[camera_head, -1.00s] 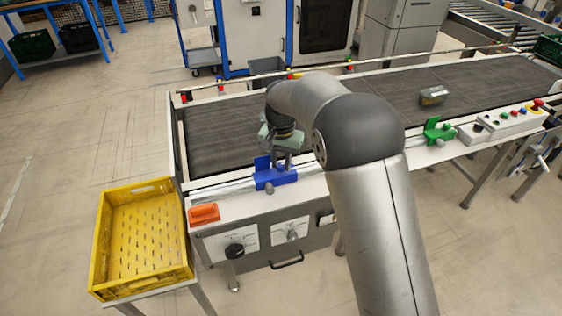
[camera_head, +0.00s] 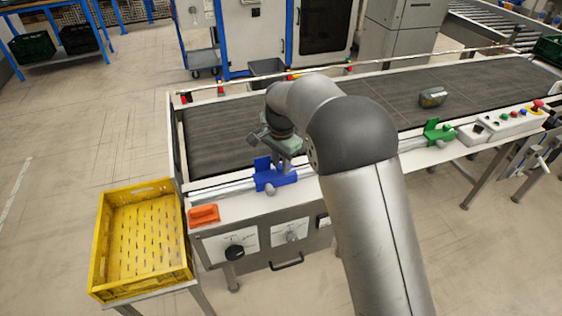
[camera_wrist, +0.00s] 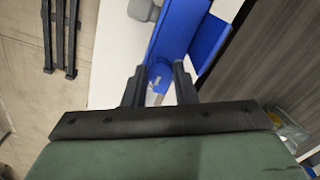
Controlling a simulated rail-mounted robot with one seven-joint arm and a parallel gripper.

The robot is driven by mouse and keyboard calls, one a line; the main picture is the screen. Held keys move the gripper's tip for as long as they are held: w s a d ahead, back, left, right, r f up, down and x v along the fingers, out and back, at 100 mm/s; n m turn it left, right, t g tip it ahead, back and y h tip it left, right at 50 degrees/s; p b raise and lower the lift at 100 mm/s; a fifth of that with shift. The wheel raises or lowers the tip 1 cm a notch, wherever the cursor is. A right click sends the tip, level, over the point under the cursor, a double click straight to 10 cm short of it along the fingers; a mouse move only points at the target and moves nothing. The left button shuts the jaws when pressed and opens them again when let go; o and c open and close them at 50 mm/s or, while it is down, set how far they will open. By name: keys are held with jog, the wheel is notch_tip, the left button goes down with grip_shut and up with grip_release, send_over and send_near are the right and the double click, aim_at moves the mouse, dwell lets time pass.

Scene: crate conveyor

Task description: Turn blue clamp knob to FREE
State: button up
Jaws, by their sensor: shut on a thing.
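The blue clamp (camera_head: 268,178) sits on the rail along the near edge of the conveyor; it also fills the upper middle of the wrist view (camera_wrist: 183,32). My gripper (camera_head: 283,165) reaches down onto the clamp from above. In the wrist view my gripper's dark fingers (camera_wrist: 159,86) stand on either side of a round blue knob (camera_wrist: 159,72) and are shut on it. A pale pointer-like piece shows just below the knob, between the fingers. The FREE marking cannot be read.
A green clamp (camera_head: 438,131) is farther right on the same rail. An orange block (camera_head: 204,214) lies left of the blue clamp. A yellow crate (camera_head: 101,243) stands at the left. A dark grey item (camera_head: 432,97) lies on the conveyor (camera_head: 225,135).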

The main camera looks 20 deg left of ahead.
jog(key=shift+r, duration=0.1)
jog(key=o, duration=1)
notch_tip(320, 180, up, 8)
jog(key=p, duration=0.5)
jog(key=shift+p, duration=0.3)
